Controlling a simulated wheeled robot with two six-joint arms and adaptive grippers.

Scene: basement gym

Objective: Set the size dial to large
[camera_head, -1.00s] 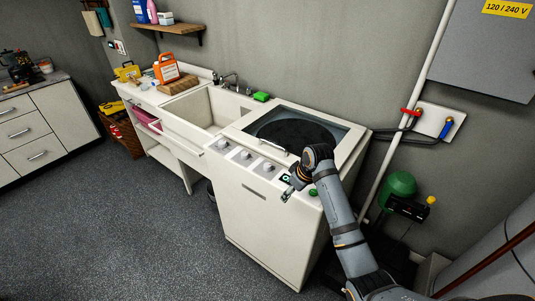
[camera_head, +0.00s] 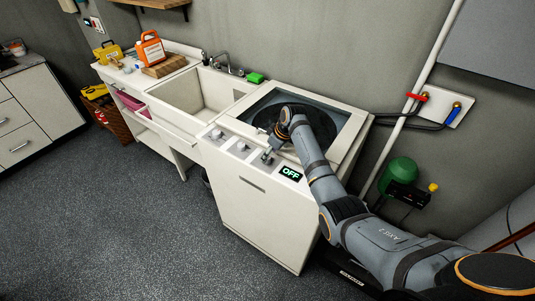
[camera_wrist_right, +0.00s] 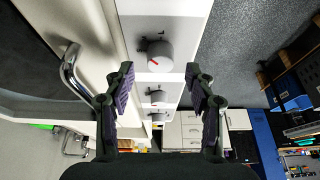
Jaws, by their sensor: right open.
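The white washing machine (camera_head: 245,208) has a row of round dials on its front panel. In the head view the left dial (camera_head: 216,134) and middle dial (camera_head: 242,146) are clear; my right gripper (camera_head: 267,156) is over the panel's third dial. In the right wrist view the nearest dial (camera_wrist_right: 159,56) shows a red pointer mark, with two more dials (camera_wrist_right: 157,97) beyond it. My right gripper (camera_wrist_right: 160,76) is open, its fingers on either side of the dial row, with nothing held. Dial labels are too small to read, so I cannot tell which is size. My left gripper is out of view.
A display (camera_head: 290,173) on the panel reads OFF. The lid's metal handle (camera_wrist_right: 75,73) is close to a gripper finger in the wrist view. A sink (camera_head: 195,95) adjoins the washer at left, and a green sponge (camera_head: 255,78) lies behind. The floor in front is clear.

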